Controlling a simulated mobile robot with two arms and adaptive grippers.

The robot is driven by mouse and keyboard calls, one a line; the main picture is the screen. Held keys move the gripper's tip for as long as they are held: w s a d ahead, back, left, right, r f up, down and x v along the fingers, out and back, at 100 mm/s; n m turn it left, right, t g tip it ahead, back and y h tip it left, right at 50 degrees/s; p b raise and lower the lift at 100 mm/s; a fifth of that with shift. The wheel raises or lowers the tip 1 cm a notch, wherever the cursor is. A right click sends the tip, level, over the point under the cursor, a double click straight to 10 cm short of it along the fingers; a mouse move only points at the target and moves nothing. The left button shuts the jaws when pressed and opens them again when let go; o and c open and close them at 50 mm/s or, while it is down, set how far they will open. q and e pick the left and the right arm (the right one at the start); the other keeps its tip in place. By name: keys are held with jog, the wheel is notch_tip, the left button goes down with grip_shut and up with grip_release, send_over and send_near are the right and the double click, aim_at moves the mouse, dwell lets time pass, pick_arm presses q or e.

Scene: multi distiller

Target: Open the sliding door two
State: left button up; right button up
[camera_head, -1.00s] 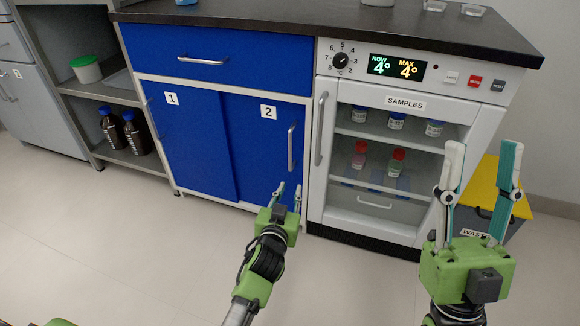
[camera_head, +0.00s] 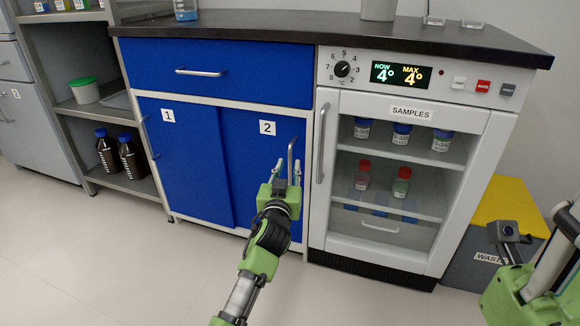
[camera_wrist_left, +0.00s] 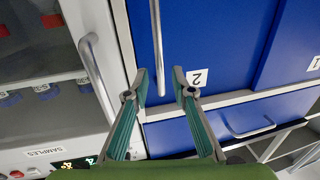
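Sliding door two (camera_head: 262,175) is the right blue panel under the counter, with a "2" label and an upright metal bar handle (camera_head: 291,150) near its right edge. The door is closed. My left gripper (camera_head: 286,168) is open in front of the lower part of this handle. In the left wrist view, door two (camera_wrist_left: 205,35) fills the top middle, and its handle (camera_wrist_left: 158,40) runs between the two open fingertips (camera_wrist_left: 160,75). I cannot tell whether they touch it. My right gripper (camera_head: 540,265) is partly cut off at the right edge, so its opening is unclear.
Blue door one (camera_head: 180,160) is left of door two, below a blue drawer (camera_head: 215,75). The samples fridge (camera_head: 395,170) stands close on the right, and its upright handle (camera_head: 322,143) is near my left gripper. A yellow-lidded waste bin (camera_head: 500,210) is at the right.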

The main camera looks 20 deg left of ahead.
aim_at(290, 162)
pick_arm(q)
jog(key=shift+w+a+b, duration=0.2)
jog(key=shift+w+b, duration=0.15)
jog(key=shift+w, duration=0.7)
jog(key=shift+w+a+b, duration=0.15)
jog(key=shift+w+b, duration=0.15)
jog(key=shift+w, duration=0.7)
grip_shut()
